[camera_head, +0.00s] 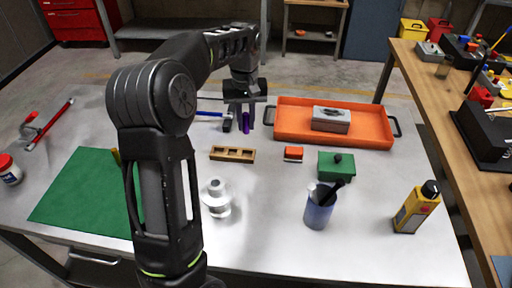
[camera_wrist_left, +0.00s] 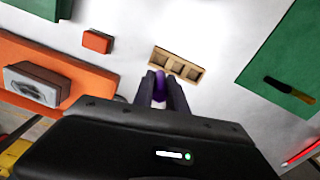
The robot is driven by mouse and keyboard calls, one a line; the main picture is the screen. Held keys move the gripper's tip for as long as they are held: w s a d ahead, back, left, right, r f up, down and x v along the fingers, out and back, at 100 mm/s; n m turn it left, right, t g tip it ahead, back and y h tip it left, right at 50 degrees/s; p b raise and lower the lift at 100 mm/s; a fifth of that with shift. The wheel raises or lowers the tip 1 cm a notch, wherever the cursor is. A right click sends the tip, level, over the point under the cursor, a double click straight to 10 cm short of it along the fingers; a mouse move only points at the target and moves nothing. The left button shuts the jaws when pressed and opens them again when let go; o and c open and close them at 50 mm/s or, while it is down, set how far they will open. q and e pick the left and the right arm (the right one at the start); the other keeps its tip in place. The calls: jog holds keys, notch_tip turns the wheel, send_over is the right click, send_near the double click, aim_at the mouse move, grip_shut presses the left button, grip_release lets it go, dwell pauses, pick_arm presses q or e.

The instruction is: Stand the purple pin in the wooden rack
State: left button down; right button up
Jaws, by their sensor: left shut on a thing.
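The purple pin (camera_head: 245,122) is held upright in my left gripper (camera_head: 238,118), which is shut on it above the table. The pin also shows between the fingers in the left wrist view (camera_wrist_left: 160,88). The wooden rack (camera_head: 232,154) lies on the table nearer the camera than the gripper, slightly left of it. The pin is apart from the rack in the head view. My right gripper is not in view.
An orange tray (camera_head: 376,140) with a grey box stands right of the gripper. A green mat (camera_head: 82,190) lies left.

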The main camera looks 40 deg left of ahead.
aim_at(246, 133)
pick_arm(q)
jog(key=shift+s, duration=0.15)
jog(key=shift+f+p, duration=0.4)
jog(key=shift+f, duration=2.7)
jog(key=shift+f+p, duration=0.3)
jog(key=shift+f, duration=1.6)
jog(key=c, duration=1.3)
grip_release()
jog(key=shift+f, duration=0.1)
jog(key=shift+c, duration=0.2)
notch_tip(246, 133, up, 12)
jog(key=shift+r+b, duration=0.15)
jog(key=shift+b, duration=0.4)
